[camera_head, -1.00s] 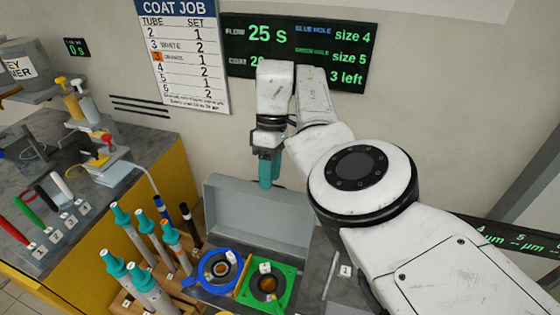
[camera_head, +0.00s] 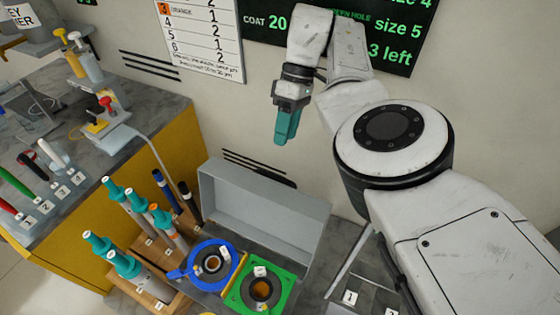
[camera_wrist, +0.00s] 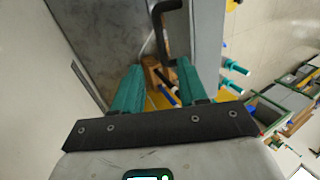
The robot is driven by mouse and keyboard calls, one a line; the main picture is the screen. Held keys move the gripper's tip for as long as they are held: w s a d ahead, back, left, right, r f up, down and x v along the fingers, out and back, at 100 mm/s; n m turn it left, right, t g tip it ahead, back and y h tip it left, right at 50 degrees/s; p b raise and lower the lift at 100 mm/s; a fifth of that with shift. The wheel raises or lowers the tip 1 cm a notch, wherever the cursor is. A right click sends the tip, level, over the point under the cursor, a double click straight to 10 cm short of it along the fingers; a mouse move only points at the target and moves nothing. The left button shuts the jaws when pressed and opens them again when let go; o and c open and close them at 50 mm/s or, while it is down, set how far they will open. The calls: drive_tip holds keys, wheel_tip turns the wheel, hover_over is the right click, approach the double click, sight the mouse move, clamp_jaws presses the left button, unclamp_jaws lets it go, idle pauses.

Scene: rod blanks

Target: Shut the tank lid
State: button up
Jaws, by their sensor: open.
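The tank lid (camera_head: 262,208) is a pale grey panel standing raised behind the tank's blue ring (camera_head: 238,262) and green square (camera_head: 282,286) fittings. My gripper (camera_head: 284,138) hangs above and behind the lid's top edge in the head view, apart from it in the picture. In the wrist view my gripper's teal fingers (camera_wrist: 160,88) are spread with nothing between them. A black bar handle (camera_wrist: 167,35) shows beyond the fingertips beside a grey panel edge (camera_wrist: 207,40). I cannot tell the exact depth gap to the lid.
Teal-capped rods (camera_head: 140,222) stand in a wooden rack (camera_head: 158,285) left of the tank. A yellow-sided bench (camera_head: 165,140) with coloured handles is farther left. The wall with its black display (camera_head: 400,45) rises close behind the lid.

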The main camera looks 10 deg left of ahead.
drive_tip(key=p+x, duration=0.2)
drive_tip(key=x, duration=0.7)
drive_tip(key=shift+s+f+p, duration=0.2)
drive_tip(key=shift+f+p, duration=0.05)
drive_tip(key=shift+p, duration=0.15)
clamp_jaws()
